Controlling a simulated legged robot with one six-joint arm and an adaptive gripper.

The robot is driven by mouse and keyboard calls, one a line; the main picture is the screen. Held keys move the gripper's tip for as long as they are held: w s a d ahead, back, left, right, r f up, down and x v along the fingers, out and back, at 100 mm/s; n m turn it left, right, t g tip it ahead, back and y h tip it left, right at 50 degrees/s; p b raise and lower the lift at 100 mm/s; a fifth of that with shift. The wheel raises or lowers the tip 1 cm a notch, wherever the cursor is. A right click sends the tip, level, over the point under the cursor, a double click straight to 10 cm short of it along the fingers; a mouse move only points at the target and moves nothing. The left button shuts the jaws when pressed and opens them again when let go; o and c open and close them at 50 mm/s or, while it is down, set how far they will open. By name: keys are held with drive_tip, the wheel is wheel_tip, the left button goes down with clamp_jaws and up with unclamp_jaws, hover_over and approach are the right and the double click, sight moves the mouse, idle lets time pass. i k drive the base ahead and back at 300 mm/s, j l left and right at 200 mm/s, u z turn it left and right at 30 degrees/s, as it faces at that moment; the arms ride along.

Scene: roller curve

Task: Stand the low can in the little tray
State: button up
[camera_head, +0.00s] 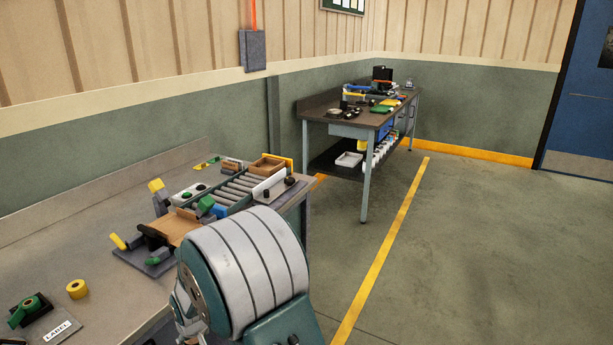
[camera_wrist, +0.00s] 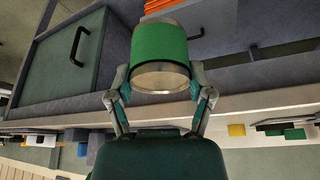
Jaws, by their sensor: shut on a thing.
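My gripper (camera_wrist: 158,84) is shut on the low can (camera_wrist: 160,46), which is green with bare metal ends. The fingers press on opposite sides near the can's metal end, and the picture looks upside down. In the head view, my large grey and teal arm link hides most of the gripper and the can. A small brown wooden tray (camera_head: 261,171) sits at the far end of the roller track (camera_head: 236,190) on the near bench. It looks empty from here. The gripper is apart from the tray, nearer to me.
The near bench (camera_head: 95,240) holds a yellow tape roll (camera_head: 76,289), a green tape dispenser (camera_head: 28,311), a brown board (camera_head: 173,227) and a white panel (camera_head: 268,186) beside the track. A second cluttered workbench (camera_head: 340,123) stands farther back. The floor on the right is clear.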

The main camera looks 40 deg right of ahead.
sight(268, 174)
drive_tip(key=i+l+z, duration=0.25)
drive_tip(key=i+l, duration=0.15)
drive_tip(key=l, duration=0.25)
drive_tip(key=i+l+z, duration=0.25)
drive_tip(key=i+l, duration=0.2)
drive_tip(key=l, duration=0.1)
